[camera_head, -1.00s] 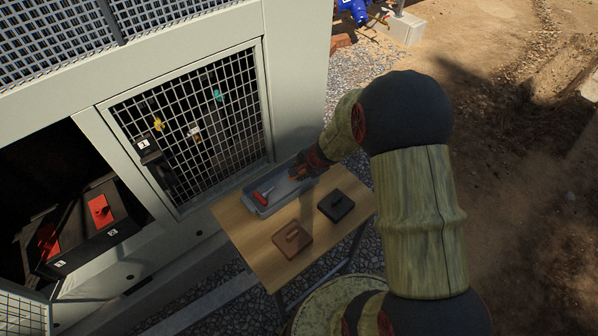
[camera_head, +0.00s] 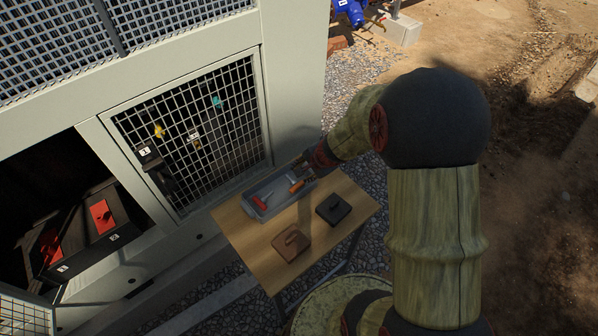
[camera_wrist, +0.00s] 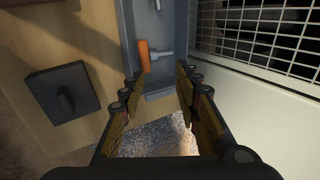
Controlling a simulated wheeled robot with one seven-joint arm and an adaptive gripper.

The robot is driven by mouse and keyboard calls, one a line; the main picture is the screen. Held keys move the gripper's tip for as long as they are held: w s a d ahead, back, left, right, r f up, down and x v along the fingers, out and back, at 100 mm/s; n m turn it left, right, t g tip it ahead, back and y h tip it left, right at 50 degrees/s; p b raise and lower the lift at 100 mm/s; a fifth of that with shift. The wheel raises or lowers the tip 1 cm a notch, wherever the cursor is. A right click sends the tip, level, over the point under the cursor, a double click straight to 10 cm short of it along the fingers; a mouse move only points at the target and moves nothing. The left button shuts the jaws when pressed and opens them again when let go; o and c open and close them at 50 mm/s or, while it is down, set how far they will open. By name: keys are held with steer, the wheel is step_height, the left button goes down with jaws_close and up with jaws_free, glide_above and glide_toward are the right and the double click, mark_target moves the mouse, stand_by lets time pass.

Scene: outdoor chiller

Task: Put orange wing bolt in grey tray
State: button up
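The grey tray (camera_head: 256,213) sits on the wooden table; part of it also shows in the wrist view (camera_wrist: 178,30). The orange wing bolt (camera_head: 296,187) lies inside the tray toward its right end. In the wrist view the bolt (camera_wrist: 144,57) shows an orange handle and a grey shank pointing right, just beyond my fingertips. A red-handled item (camera_head: 261,201) lies at the tray's left end. My gripper (camera_wrist: 160,82) is open, with nothing between its fingers. In the head view my gripper (camera_head: 305,164) is at the tray's back right end, partly hidden by my wrist.
A brown block with a handle (camera_head: 291,243) and a black one (camera_head: 333,208) sit on the wooden table (camera_head: 251,250) in front of the tray. The chiller's mesh door (camera_head: 190,130) stands close behind it. Gravel lies around the table.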

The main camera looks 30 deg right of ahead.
steer(key=s+a+r+n, duration=0.3)
steer(key=a+r, duration=0.1)
steer(key=r, duration=0.3)
steer(key=s+a+r+n+y+p, duration=0.1)
steer(key=s+a+r+n, duration=0.25)
steer(key=r, duration=0.45)
steer(key=s+a+r+n, duration=0.3)
steer(key=a+r, duration=0.2)
steer(key=r, duration=0.2)
steer(key=s+r+n+h, duration=0.2)
steer(key=s+r+n, duration=0.4)
steer(key=s, duration=0.6)
steer(key=shift+v, duration=0.85)
steer(key=shift+d+f, duration=0.15)
steer(key=shift+w+f+b, duration=0.1)
steer(key=shift+f+b, duration=0.4)
steer(key=shift+b, duration=0.15)
